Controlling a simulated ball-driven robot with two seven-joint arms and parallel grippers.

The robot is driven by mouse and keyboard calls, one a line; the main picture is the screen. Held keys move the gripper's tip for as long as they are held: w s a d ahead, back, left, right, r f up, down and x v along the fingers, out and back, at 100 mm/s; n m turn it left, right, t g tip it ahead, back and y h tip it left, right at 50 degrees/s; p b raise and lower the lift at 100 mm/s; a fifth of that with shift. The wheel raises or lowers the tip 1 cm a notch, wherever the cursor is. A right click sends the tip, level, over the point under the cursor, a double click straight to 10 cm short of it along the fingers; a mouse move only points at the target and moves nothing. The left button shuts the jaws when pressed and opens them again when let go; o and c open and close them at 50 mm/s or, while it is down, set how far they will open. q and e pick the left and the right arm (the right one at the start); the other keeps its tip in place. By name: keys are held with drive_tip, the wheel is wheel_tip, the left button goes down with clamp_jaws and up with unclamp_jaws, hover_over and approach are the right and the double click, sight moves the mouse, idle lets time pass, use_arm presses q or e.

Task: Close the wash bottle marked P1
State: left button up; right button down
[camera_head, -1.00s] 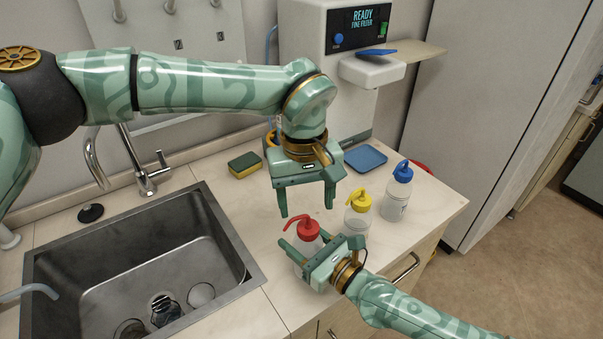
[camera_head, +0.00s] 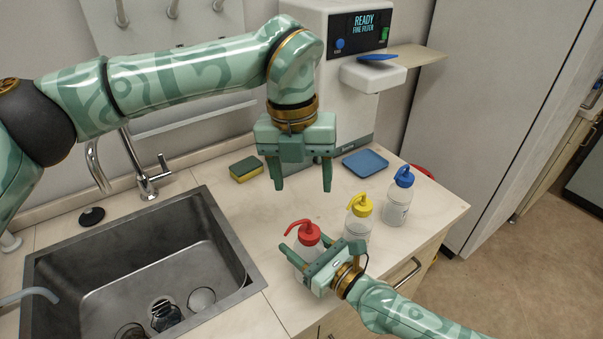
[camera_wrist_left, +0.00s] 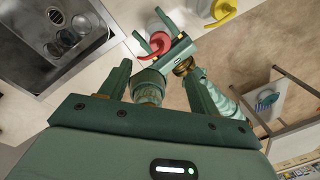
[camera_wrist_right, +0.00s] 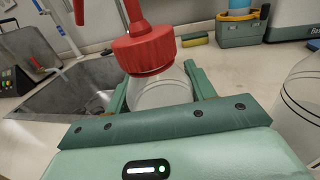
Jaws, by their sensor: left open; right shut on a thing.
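A clear wash bottle with a red cap and spout (camera_head: 307,234) stands upright at the front of the counter. My right gripper (camera_head: 321,256) is shut around its body below the cap. In the right wrist view the red cap (camera_wrist_right: 146,50) sits over the bottle's neck; whether it is tight cannot be told. My left gripper (camera_head: 302,188) is open and empty, above and behind the red cap, apart from it. A yellow-capped bottle (camera_head: 357,222) and a blue-capped bottle (camera_head: 398,202) stand to the right. No P1 mark is readable.
A sink (camera_head: 140,265) lies to the left with a tap (camera_head: 140,175) behind it. A sponge (camera_head: 246,168), a blue tray (camera_head: 365,163) and a dispenser (camera_head: 340,75) are at the back. The counter between sponge and red-capped bottle is clear.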

sight(308, 221)
idle(0.4)
use_arm(q)
drive_tip(key=f, duration=0.8)
drive_tip(key=d+f, duration=0.1)
drive_tip(key=f, duration=0.3)
drive_tip(key=c, duration=1.1)
drive_tip(key=m, duration=0.4)
drive_tip(key=shift+m, duration=0.4)
drive_tip(key=o, duration=1.1)
drive_tip(key=shift+c, duration=0.2)
drive_tip(key=shift+r, duration=0.15)
